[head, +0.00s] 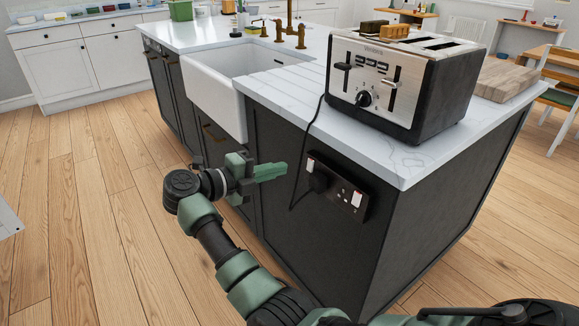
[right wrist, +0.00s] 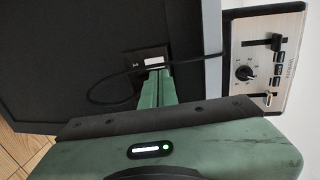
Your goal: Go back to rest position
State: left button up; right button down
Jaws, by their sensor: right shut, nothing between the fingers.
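My right gripper (head: 270,172) is in the middle of the head view, in front of the dark side of the kitchen island (head: 275,200). Its green fingers are shut with nothing between them. In the right wrist view its fingers (right wrist: 156,88) point toward a socket plate on the island's side. The gap between fingers and panel is hard to judge. My left gripper is not in view.
A toaster (head: 405,80) with bread in its slots stands on the island's white worktop; its cord runs to the black socket plate (head: 338,187). A white sink (head: 215,95) lies left of it. A wooden board (head: 505,80) lies behind. Wood floor (head: 85,220) is clear at left.

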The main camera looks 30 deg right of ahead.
jog(key=shift+a+r, duration=0.1)
jog(key=shift+a, duration=0.4)
